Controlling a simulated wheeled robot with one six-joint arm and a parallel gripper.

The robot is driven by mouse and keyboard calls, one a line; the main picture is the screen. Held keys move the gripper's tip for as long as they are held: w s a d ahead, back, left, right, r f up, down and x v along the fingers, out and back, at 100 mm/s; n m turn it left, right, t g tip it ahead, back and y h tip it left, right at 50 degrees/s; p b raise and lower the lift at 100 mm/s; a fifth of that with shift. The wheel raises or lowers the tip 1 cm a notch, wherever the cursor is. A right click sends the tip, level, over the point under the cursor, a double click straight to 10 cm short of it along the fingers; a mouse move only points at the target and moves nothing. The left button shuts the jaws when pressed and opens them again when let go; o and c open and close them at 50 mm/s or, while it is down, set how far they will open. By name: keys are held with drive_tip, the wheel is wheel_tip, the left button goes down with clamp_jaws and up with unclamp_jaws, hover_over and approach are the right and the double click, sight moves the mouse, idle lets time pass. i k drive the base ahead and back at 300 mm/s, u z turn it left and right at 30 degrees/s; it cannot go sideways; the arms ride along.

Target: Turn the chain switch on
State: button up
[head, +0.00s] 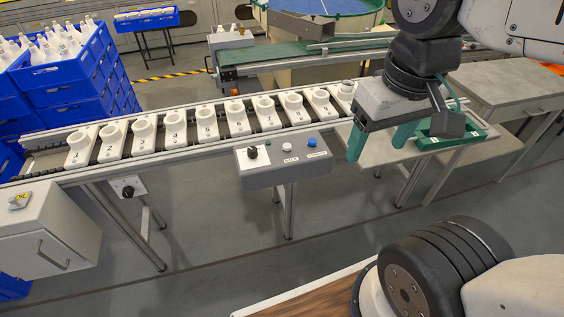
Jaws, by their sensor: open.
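A grey control box (285,172) is mounted on the front rail of the conveyor chain (208,128). It carries a black rotary knob (253,152), a white button (287,147) and a blue button (311,142); the labels are too small to read. A second black rotary switch (128,191) is on a small plate below the rail, further left. I cannot tell from the lettering which one is the chain switch, nor its setting. My gripper (377,154), with green fingers, is open and empty, right of the control box and apart from it.
Several numbered white holders (238,118) sit along the chain. A green tray (424,140) lies behind my gripper on a grey side table (380,148). A grey cabinet (48,228) with a yellow-plated switch (19,200) stands at left. The floor before the control box is open.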

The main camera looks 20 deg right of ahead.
sight(253, 153)
drive_tip(key=z, duration=1.7)
drive_tip(key=i, duration=0.35)
drive_tip(key=u, duration=2.15)
